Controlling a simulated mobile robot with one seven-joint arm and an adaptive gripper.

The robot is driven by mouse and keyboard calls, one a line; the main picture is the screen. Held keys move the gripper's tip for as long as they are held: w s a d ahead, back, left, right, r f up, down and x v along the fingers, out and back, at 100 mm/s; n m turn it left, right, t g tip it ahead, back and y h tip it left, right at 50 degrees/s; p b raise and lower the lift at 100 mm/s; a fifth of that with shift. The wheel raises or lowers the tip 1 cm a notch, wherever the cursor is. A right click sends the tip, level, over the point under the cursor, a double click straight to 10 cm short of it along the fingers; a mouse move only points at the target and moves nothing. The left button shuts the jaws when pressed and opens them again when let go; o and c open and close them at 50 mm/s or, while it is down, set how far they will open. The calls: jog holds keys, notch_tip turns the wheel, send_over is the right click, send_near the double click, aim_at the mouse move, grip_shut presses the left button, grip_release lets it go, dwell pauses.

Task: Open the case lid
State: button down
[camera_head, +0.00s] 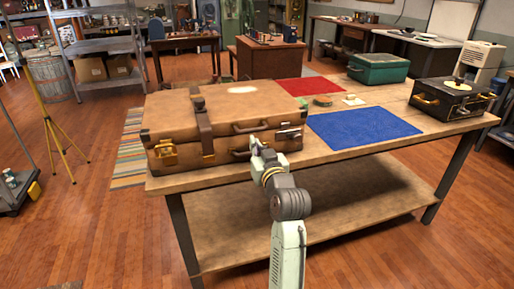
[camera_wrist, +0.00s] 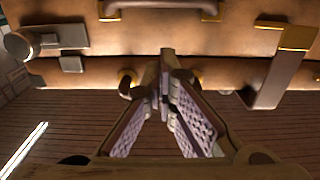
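The case (camera_head: 218,122) is a brown leather suitcase with dark corners, a strap and metal latches. It lies flat on the left end of the table with its lid (camera_head: 240,98) down. Its front shows one handle on the lid part and a lower handle (camera_head: 240,154). My gripper (camera_head: 257,142) is at the case's front, between the strap and the right latch. In the wrist view, the fingertips (camera_wrist: 165,62) are together in front of the case front (camera_wrist: 190,45). A silver latch (camera_wrist: 35,42) shows left, the strap (camera_wrist: 275,78) right. Whether the fingers touch a handle cannot be told.
The wooden table (camera_head: 320,165) also holds a blue mat (camera_head: 365,126), a red mat (camera_head: 290,90), a green case (camera_head: 378,68) and a black record player (camera_head: 452,98). A yellow tripod (camera_head: 52,115) stands at the left. Floor is clear in front.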

aim_at(252, 131)
jog(key=x, duration=0.4)
dwell(1.2)
jog(key=shift+s, duration=0.2)
dwell(0.4)
jog(key=shift+r+p, duration=0.95)
jog(key=shift+r, duration=0.45)
jog(key=shift+r+p, duration=1)
jog(key=shift+r, duration=0.4)
